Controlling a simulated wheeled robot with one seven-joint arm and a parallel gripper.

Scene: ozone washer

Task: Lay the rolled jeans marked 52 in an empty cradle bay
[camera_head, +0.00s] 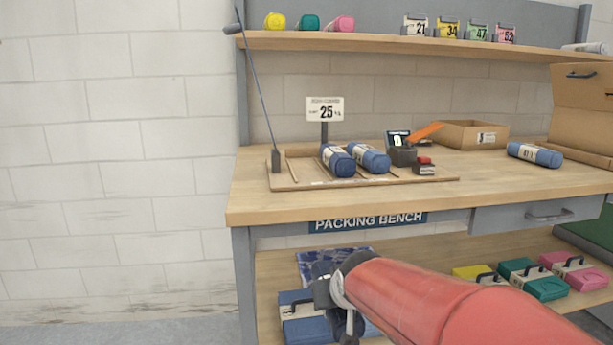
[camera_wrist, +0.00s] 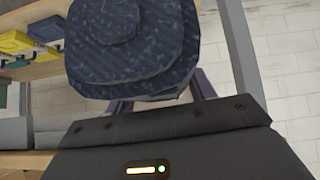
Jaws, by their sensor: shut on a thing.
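My gripper (camera_head: 325,285) is low in front of the packing bench, below the bench top in the head view. In the wrist view its fingers (camera_wrist: 160,104) are shut on a dark blue rolled pair of jeans (camera_wrist: 130,50), with the spiral end facing the camera. No number shows on this roll. The cradle (camera_head: 285,182) lies on the bench top with thin dividers. Two blue rolls, a left one (camera_head: 337,160) and a right one (camera_head: 370,158), lie in it. The bay space at its left (camera_head: 302,172) is empty.
A card reading 25 (camera_head: 325,108) stands behind the cradle. A scanner-like device (camera_head: 402,152), a cardboard box (camera_head: 465,134) and another labelled blue roll (camera_head: 535,154) are to the right.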

